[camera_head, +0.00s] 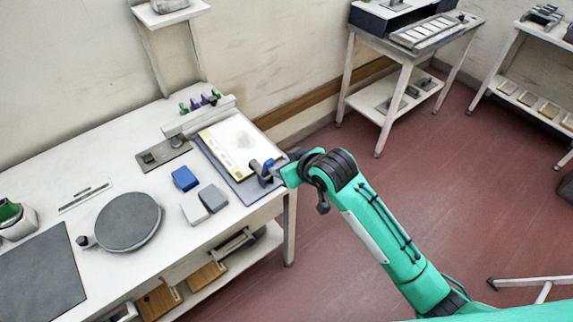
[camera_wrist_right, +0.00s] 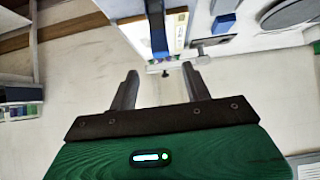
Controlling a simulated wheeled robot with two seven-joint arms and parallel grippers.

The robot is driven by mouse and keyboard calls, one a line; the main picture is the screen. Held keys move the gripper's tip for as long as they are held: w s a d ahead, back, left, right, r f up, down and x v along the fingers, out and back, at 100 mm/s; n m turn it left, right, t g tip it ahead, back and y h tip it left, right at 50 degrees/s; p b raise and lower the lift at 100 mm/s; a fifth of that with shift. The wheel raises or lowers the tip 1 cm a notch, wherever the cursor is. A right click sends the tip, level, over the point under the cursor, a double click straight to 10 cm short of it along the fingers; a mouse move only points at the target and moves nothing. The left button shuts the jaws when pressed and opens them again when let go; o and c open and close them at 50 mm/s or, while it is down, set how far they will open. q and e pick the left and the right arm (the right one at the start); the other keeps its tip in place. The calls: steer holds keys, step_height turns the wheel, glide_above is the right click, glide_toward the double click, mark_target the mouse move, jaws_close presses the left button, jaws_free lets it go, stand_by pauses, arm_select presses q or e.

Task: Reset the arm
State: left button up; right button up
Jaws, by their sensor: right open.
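My right arm, green with black joints, reaches in from the lower right in the head view. Its gripper (camera_head: 272,172) is at the right end of the white table, over or beside the edge of a grey board with a pale yellow-edged sheet (camera_head: 232,140). In the right wrist view the two dark fingers of this gripper (camera_wrist_right: 161,72) stand apart with nothing held between them. A blue piece (camera_wrist_right: 158,30) and a grey bar with a small knob (camera_wrist_right: 180,61) show beyond the fingertips. My left gripper is in neither view.
The white table (camera_head: 90,155) holds a round grey plate (camera_head: 128,221), a blue block (camera_head: 185,178), grey blocks (camera_head: 212,198) and a dark mat (camera_head: 40,283). A low rack with coloured pieces (camera_head: 200,103) stands behind the board. Red floor (camera_head: 440,170) is open to the right, before another table (camera_head: 400,52).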

stand_by(0.3)
steer(key=d+f+m+g+h, duration=0.1)
steer(key=d+f, duration=0.2)
steer(key=f, duration=0.7)
steer(key=d+f+m+h, duration=0.1)
steer(key=d+f+m, duration=0.15)
steer(key=f, duration=0.75)
steer(key=s+d+f+g+h, duration=0.1)
steer(key=s+d+f, duration=0.2)
steer(key=f, duration=0.4)
steer(key=s+d+f, duration=0.3)
steer(key=s+f, duration=0.1)
steer(key=f, duration=0.3)
steer(key=s+d+f+g+h, duration=0.1)
steer(key=s+d+f, duration=0.2)
steer(key=f, duration=0.4)
steer(key=s+d+f+g, duration=0.1)
steer(key=s+d+f, duration=0.2)
steer(key=s, duration=1)
steer(key=s+d+f+m+g+h, duration=0.1)
steer(key=s+d+f, duration=0.2)
steer(key=s+f, duration=0.7)
steer(key=s+d+f+g, duration=0.2)
steer(key=s+f, duration=0.5)
steer(key=s, duration=0.9)
steer(key=shift+d+h, duration=0.4)
steer(key=shift+d, duration=0.45)
